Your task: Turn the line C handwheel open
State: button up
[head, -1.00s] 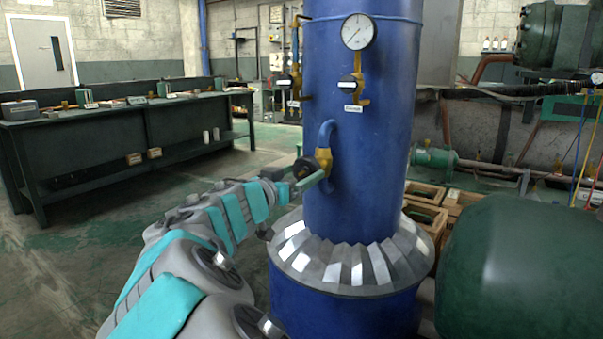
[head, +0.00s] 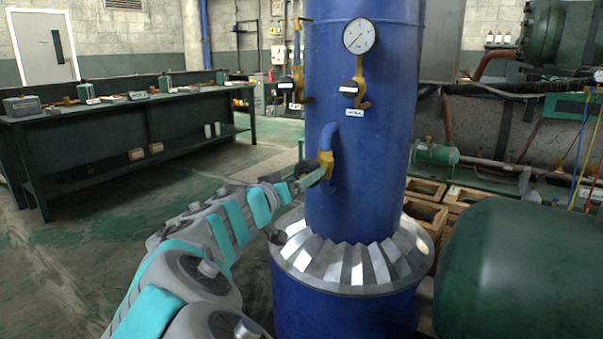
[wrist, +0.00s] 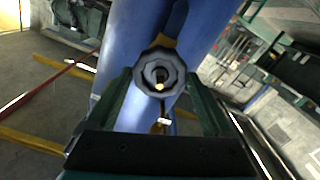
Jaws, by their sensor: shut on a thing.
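The dark round handwheel (wrist: 149,84) sits in the middle of the wrist view, on a brass valve. In the head view the brass valve (head: 328,160) is at the lower end of a bent blue pipe on the blue tank (head: 365,190); the wheel is mostly hidden there by my gripper. My gripper (head: 316,176) reaches the valve from the left. In the wrist view its green fingers (wrist: 161,92) stand either side of the wheel, shut on its rim. No line letter is readable on this valve.
A dark workbench (head: 110,125) stands at left. A green vessel (head: 520,270) fills the lower right. Open floor lies between bench and tank.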

jog(key=shift+f, duration=0.1)
jog(key=shift+n, duration=2)
jog(key=n, duration=0.4)
jog(key=shift+f, duration=0.1)
jog(key=n, duration=0.2)
jog(key=shift+n, duration=0.3)
jog(key=o, duration=1.3)
jog(key=shift+n, duration=0.3)
